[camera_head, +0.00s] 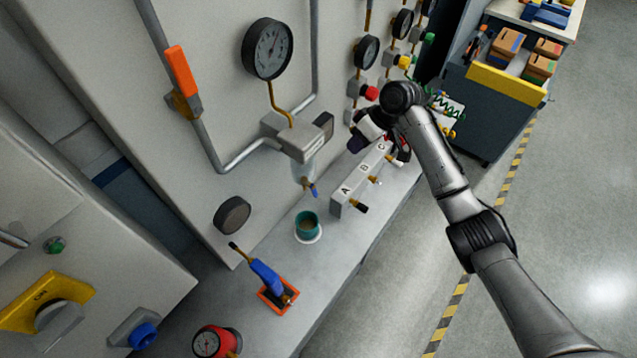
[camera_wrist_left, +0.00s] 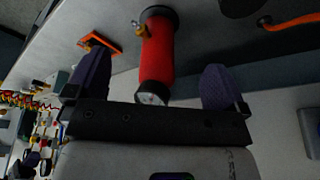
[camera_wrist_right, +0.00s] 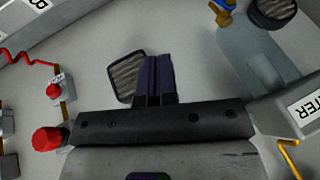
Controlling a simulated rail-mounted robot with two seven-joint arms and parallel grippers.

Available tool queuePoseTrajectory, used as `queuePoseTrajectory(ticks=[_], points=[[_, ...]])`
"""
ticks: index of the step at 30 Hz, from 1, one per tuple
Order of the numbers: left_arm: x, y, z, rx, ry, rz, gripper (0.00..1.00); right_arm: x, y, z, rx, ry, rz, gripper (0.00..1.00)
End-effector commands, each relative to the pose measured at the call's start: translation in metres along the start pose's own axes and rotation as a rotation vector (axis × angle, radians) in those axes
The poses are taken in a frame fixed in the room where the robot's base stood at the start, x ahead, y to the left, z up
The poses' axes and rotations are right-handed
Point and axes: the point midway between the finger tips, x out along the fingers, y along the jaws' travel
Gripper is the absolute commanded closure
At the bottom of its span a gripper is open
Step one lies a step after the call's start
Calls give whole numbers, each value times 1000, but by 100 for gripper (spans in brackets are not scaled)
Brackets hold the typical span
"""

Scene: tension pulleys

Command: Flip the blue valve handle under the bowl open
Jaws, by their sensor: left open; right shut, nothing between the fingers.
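The clear filter bowl (camera_head: 303,170) hangs under the grey filter housing (camera_head: 300,137) on the panel. The small blue valve handle (camera_head: 314,190) sits on a brass fitting at its bottom. In the right wrist view the bowl (camera_wrist_right: 250,55) is at upper right, with the blue handle (camera_wrist_right: 222,18) near the top edge. My right gripper (camera_head: 358,143) is to the right of the bowl, apart from the handle. Its fingers (camera_wrist_right: 158,75) are shut and empty. My left gripper (camera_wrist_left: 155,82) is open, facing a red cylinder with a gauge, and is outside the head view.
A teal cup (camera_head: 307,226) stands on the bench below the bowl. A grey block marked A, B, C (camera_head: 352,187) stands between the cup and my right gripper. A blue-handled tool (camera_head: 264,274) and a red gauge (camera_head: 208,342) are nearer the front.

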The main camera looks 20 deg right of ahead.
Motion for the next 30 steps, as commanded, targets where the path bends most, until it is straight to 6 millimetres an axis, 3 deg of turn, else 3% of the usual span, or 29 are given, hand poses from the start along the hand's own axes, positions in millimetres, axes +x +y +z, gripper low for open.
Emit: queuePoseTrajectory(ticks=[3, 8, 24, 30], points=[[0, 0, 0, 0, 0, 0, 1, 0, -13, 2, -68, -10, -87, 100], [-1, -1, 0, 3, 0, -2, 1, 6, -14, 5, -121, -21, -91, 100], [-10, -4, -2, 13, -2, -10, 1, 97, -22, 7, -123, -20, -89, 100], [-19, -4, -5, 10, -2, -8, 1, 111, -42, 11, -125, -19, -87, 100]])
